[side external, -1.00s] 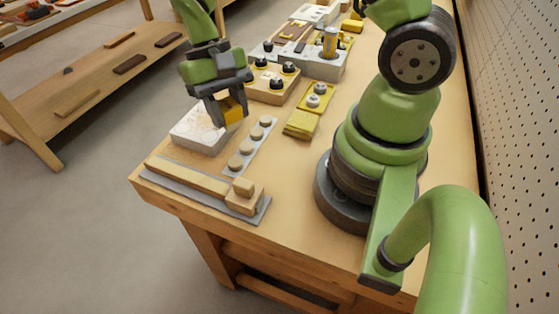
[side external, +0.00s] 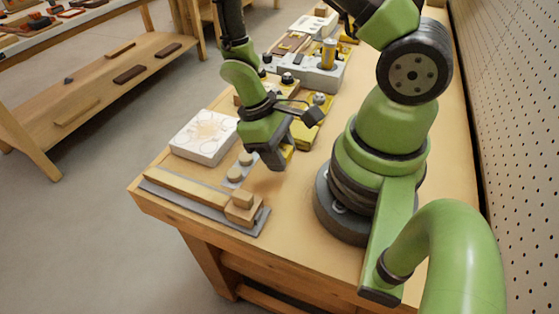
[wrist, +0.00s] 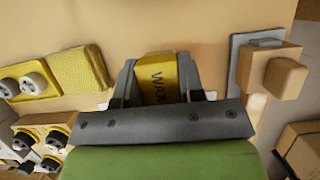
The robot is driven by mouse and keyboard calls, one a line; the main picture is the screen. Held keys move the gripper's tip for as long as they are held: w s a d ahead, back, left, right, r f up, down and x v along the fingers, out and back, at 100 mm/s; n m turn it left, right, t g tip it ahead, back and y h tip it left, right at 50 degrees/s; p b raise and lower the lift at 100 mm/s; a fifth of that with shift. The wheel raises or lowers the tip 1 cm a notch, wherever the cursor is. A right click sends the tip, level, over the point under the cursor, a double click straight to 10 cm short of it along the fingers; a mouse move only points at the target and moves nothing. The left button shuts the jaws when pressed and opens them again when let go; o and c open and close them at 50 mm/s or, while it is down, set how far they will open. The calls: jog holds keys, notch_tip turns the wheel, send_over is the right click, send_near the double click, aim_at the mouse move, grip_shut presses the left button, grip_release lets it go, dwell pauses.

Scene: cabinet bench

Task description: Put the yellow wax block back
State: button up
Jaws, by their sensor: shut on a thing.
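In the side view my gripper (side external: 272,160) points down over the bench between the knobbed strip (side external: 238,174) and my base. Only a sliver of the block (side external: 288,153) shows there, and the wrist hides the rest. Bare wood lies around the block in the wrist view. I cannot tell whether the block touches the bench.
A folded yellow cloth (wrist: 80,69) lies left of my gripper in the wrist view. A wooden stop block (wrist: 284,78) on a grey plate (side external: 256,222) is to the right. A white slab (side external: 193,145) with faint circles sits at the bench's left edge.

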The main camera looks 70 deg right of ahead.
jog(key=shift+f, duration=1.35)
jog(key=shift+f, duration=0.1)
jog(key=o, duration=0.8)
jog(key=w+a+r+m+t, duration=0.1)
jog(key=w+r+t, duration=0.15)
jog(key=r, duration=0.85)
jog(key=w+r+m+t, duration=0.1)
jog(key=w+r+t, duration=0.15)
jog(key=r, duration=0.85)
jog(key=shift+s+a+r+m+t+y, duration=0.35)
jog(key=shift+s+r+t, duration=0.8)
jog(key=shift+r, duration=0.3)
jog(key=shift+s+a+r+m+t+y, duration=0.3)
jog(key=shift+s+a+r+t, duration=0.1)
jog(key=shift+s+r+t, duration=0.9)
jog(key=shift+s+a+r+m+t+y, duration=0.35)
jog(key=shift+s+r+t, duration=0.65)
jog(key=shift+r, duration=0.55)
